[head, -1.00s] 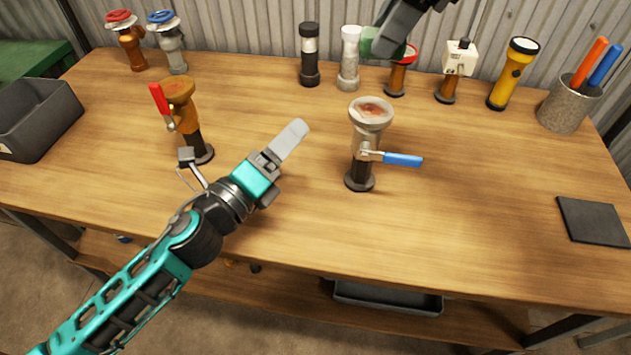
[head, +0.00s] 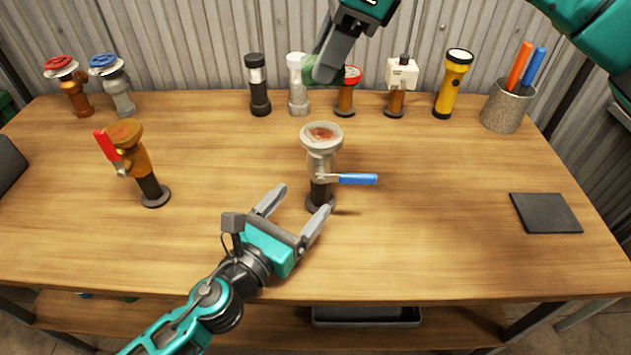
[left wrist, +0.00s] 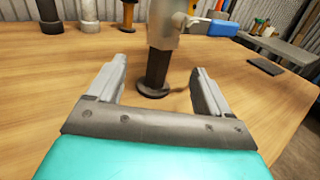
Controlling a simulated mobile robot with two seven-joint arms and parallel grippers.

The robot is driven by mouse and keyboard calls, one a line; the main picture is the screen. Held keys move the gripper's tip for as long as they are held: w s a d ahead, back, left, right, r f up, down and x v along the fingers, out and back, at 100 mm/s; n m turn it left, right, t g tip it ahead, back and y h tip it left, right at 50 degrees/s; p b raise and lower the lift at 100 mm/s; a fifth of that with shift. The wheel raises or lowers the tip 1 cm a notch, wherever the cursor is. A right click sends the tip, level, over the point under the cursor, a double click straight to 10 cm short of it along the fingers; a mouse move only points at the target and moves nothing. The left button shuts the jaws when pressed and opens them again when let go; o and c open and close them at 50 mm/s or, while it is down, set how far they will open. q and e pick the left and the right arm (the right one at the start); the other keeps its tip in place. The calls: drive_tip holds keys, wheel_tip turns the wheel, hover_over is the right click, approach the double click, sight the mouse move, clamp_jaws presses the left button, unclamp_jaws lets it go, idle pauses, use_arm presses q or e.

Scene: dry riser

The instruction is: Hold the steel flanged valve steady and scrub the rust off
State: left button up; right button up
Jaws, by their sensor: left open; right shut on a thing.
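The steel flanged valve (head: 320,160) stands upright on a black stem and round base in the middle of the bench, with a blue lever pointing right. Reddish-brown rust shows on its top flange. It also shows in the left wrist view (left wrist: 163,38). My left gripper (head: 302,201) is open and empty, low in front of the valve. In the left wrist view the fingers (left wrist: 157,84) point toward the black stem, which shows between them. My right gripper (head: 326,66) is shut on a green scrubbing pad (head: 308,69), above and behind the valve. The pad is partly hidden by the fingers.
An orange-brown valve (head: 132,150) with a red lever stands to the left. A back row holds two wheel valves, a black-and-clear cylinder (head: 258,85), a white-topped one, a gauge, a switch box, a yellow torch (head: 453,82) and a pen cup (head: 507,105). A dark mat (head: 546,213) lies right.

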sight(315, 186)
use_arm(q)
drive_tip(key=x, duration=0.7)
drive_tip(key=shift+c, duration=0.2)
clamp_jaws()
idle(0.5)
